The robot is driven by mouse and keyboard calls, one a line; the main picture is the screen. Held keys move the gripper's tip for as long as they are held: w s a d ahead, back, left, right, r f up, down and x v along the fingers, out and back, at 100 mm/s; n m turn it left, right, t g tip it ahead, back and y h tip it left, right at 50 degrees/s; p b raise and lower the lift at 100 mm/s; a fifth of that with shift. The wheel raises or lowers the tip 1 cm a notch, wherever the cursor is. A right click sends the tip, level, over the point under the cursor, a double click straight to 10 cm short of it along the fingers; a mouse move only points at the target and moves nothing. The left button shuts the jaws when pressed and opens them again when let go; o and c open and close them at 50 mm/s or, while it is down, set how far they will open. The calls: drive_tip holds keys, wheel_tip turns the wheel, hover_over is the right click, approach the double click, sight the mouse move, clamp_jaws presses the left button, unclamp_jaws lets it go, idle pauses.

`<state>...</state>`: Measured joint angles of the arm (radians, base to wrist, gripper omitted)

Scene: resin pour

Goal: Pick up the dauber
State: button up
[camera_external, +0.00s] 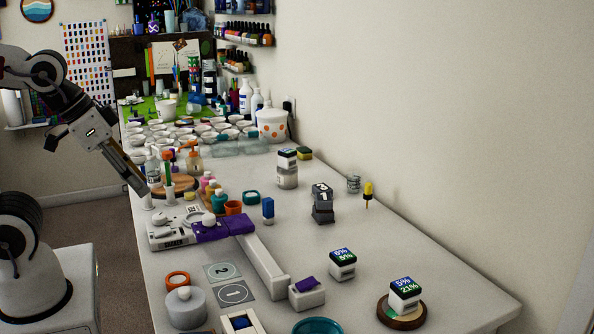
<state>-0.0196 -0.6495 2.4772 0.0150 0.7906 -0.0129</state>
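A small yellow-headed tool with a short brown handle, which looks like the dauber (368,190), is upright near the wall side of the white table, right of centre. Its lower end is too small to make out clearly. My gripper (143,190) is at the far left, pointing down and right over the table's left edge. It is well apart from the dauber, with most of the table's width between them. It is seen side-on, so its opening does not show. I see nothing clearly held in it.
A wire coil (353,183) stands just left of the dauber. A dark display block (322,204) is farther left. Bottles and a white device with a purple part (222,228) crowd the table near my gripper. The right middle of the table is mostly clear.

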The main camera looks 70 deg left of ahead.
drive_tip(key=w+a+f+t, duration=0.1)
drive_tip(key=w+a, duration=0.1)
drive_tip(key=w, duration=0.5)
drive_tip(key=w+a+f, duration=0.2)
drive_tip(key=w, duration=0.4)
drive_tip(key=n+t+y, duration=0.1)
drive_tip(key=n+t, duration=0.1)
approach(265, 200)
drive_tip(key=x, duration=0.2)
drive_tip(key=shift+w+d+f, duration=0.2)
drive_tip(key=shift+w+f, duration=0.2)
drive_tip(key=shift+w, duration=0.2)
drive_tip(key=shift+f, duration=0.1)
drive_tip(key=shift+x, duration=1.25)
drive_tip(key=shift+a+x, duration=0.15)
drive_tip(key=shift+x, duration=1.15)
drive_tip(key=shift+a+x, duration=0.1)
drive_tip(key=shift+x, duration=1.15)
